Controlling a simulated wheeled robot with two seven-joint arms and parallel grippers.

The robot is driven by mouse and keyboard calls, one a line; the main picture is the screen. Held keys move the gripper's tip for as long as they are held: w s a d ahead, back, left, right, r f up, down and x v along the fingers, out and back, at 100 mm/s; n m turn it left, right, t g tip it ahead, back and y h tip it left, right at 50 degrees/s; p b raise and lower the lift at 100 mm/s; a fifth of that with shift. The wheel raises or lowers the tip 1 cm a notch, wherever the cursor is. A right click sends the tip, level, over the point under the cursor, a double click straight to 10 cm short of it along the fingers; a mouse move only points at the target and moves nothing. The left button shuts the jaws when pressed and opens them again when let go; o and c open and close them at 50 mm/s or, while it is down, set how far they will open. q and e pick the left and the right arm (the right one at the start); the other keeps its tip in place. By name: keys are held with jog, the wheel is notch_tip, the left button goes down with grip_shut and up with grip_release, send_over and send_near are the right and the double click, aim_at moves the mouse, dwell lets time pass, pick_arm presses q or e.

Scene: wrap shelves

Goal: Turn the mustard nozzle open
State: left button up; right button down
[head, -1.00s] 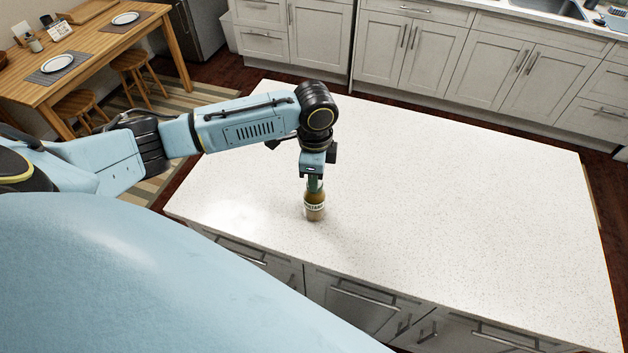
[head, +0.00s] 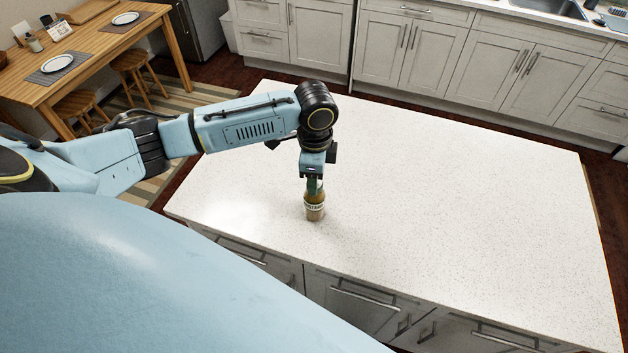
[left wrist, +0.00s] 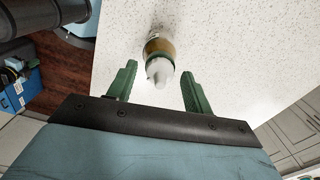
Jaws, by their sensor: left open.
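The mustard bottle (head: 315,208) stands upright on the white island counter, close to its front edge, in the head view. It has a dark label band. In the left wrist view the bottle (left wrist: 158,47) shows from above with its pale pointed nozzle (left wrist: 159,72) toward the gripper. My left gripper (head: 314,186) points down right over the bottle's top. In the left wrist view its green fingers (left wrist: 157,80) are open, one on each side of the nozzle, with gaps showing. In the head view the gripper hides the nozzle. My right gripper is not in view.
The white counter (head: 450,200) is otherwise bare, with wide free room right of and behind the bottle. Drawers with handles (head: 365,292) are below its front edge. A wooden table (head: 95,50) with plates and stools stands at the back left.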

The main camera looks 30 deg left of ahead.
pick_arm(q)
jog(key=shift+r, duration=3.5)
